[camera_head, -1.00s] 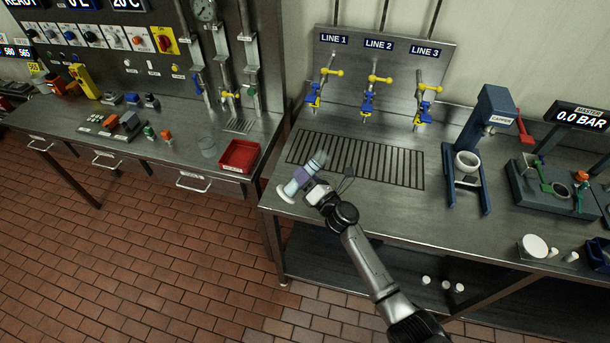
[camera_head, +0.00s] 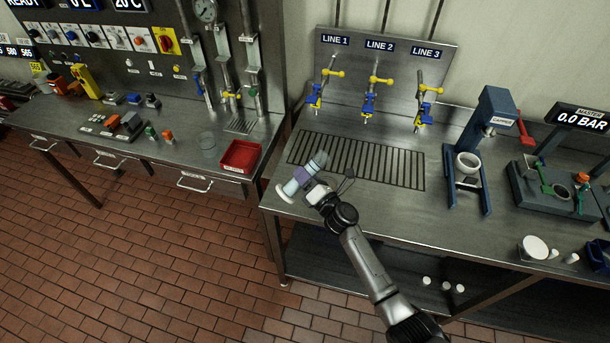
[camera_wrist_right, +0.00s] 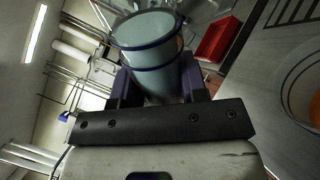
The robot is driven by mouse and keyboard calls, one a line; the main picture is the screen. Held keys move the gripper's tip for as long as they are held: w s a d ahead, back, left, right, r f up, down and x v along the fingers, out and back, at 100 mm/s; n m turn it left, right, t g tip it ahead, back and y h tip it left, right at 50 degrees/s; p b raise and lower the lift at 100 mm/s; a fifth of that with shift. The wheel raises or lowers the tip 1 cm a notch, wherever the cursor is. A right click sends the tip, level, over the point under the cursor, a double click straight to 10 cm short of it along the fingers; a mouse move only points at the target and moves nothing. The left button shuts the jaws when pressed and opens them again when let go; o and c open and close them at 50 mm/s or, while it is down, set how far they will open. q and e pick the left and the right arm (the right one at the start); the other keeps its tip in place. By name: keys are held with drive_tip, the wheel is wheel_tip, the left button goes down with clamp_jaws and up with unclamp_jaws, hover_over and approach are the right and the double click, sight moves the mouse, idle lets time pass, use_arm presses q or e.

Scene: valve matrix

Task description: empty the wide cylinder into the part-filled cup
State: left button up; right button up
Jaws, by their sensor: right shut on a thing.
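My right gripper (camera_head: 305,178) is shut on a pale grey-blue cylinder (camera_head: 291,186) above the front left of the right-hand bench. In the head view the cylinder slants, with a broad white end at the lower left and a narrower-looking end at the upper right. The right wrist view shows the cylinder (camera_wrist_right: 152,60) with dark blue bands between my jaws. At that view's right edge, a clear round vessel (camera_wrist_right: 288,75) with orange inside is partly cut off. I cannot pick this vessel out in the head view. My left gripper is not in view.
A slotted drain (camera_head: 355,160) lies behind the gripper, below three yellow-handled taps. A capper (camera_head: 485,130) stands to the right. A red tray (camera_head: 240,157) and a clear cup (camera_head: 207,140) are on the left bench. A gap separates the benches.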

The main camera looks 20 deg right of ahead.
drive_tip(key=shift+r, duration=0.1)
drive_tip(key=shift+a+r+m, duration=0.1)
drive_tip(key=shift+r+m, duration=0.1)
drive_tip(key=shift+m, duration=0.3)
idle(0.4)
drive_tip(key=shift+r+m+p, duration=0.2)
drive_tip(key=shift+m+p, duration=0.1)
idle(0.4)
drive_tip(key=shift+a+r+m+h, duration=0.1)
drive_tip(key=shift+r+m+h, duration=0.05)
drive_tip(key=shift+m+h, duration=0.15)
idle(0.3)
drive_tip(key=shift+r+m, duration=0.2)
drive_tip(key=shift+m, duration=0.1)
idle(0.5)
drive_tip(key=shift+a+r+m+t+p, duration=0.1)
drive_tip(key=shift+r+m+t+p, duration=0.1)
drive_tip(key=shift+m+t+p, duration=0.15)
drive_tip(key=shift+r+m, duration=0.15)
drive_tip(key=shift+m, duration=0.1)
idle(0.7)
drive_tip(key=shift+r+p, duration=0.15)
drive_tip(key=shift+p, duration=0.25)
drive_tip(key=shift+r+m+h, duration=0.2)
drive_tip(key=shift+m+h, duration=0.2)
drive_tip(key=shift+m, duration=0.1)
idle(0.5)
